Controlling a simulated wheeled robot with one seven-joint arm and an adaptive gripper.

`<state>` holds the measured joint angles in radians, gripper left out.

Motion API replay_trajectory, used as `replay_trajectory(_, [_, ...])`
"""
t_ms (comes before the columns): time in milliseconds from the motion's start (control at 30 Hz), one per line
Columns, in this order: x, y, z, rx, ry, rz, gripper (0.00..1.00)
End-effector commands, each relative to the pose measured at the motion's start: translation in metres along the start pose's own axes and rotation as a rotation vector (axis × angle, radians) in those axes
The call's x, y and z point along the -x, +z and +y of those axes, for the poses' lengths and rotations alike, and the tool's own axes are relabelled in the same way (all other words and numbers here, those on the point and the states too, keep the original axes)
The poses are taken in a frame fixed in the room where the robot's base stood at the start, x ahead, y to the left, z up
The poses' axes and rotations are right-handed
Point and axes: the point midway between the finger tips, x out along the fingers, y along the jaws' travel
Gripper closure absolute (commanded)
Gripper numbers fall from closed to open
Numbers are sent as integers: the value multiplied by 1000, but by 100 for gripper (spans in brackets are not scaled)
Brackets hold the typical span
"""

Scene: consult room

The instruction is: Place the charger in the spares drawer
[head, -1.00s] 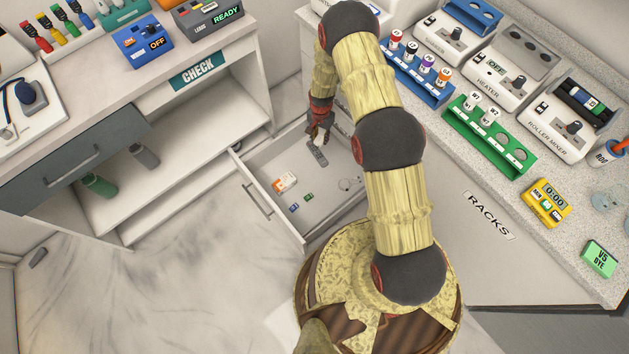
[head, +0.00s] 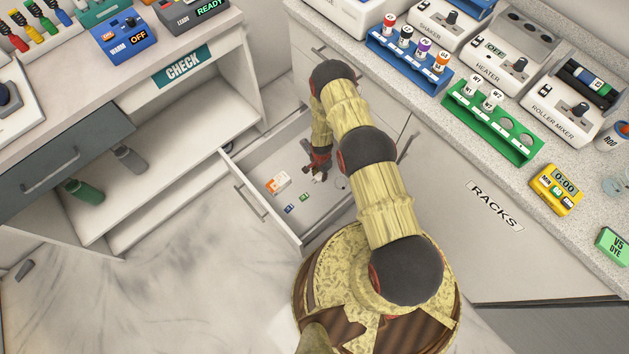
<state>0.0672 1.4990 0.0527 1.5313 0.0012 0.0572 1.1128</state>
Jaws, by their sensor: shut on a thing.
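My gripper (head: 318,174) is low over the open drawer (head: 254,203), toward its back right part. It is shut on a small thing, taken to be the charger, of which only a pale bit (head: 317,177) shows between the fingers. The fingers and wrist hide the rest of it. I cannot tell whether it touches the drawer floor. No label of the drawer is readable from here.
In the drawer lie an orange and white box (head: 278,182), small blue (head: 289,209) and green-blue (head: 304,197) items, and a ring-like thing (head: 341,183) beside my gripper. A counter with racks stands right, a shelf unit left.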

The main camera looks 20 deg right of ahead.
Motion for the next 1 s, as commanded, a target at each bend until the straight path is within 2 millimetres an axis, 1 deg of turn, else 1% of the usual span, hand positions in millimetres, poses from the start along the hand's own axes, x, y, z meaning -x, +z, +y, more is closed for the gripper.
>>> replay_trajectory(33, [-16,1,2,0,2,-1,97])
replay_trajectory(100, [-28,1,2,1,2,-1,97])
replay_trajectory(200, [-40,0,0,1,1,0,97])
replay_trajectory(367, [-49,0,0,1,1,0,97])
replay_trajectory(467, [-60,1,1,1,2,-1,97])
replay_trajectory(600, [-80,0,1,2,1,0,97])
replay_trajectory(667, [-83,0,0,2,0,0,97])
replay_trajectory(867, [-82,0,0,2,1,0,97])
replay_trajectory(1000, [-84,0,1,2,1,0,97])
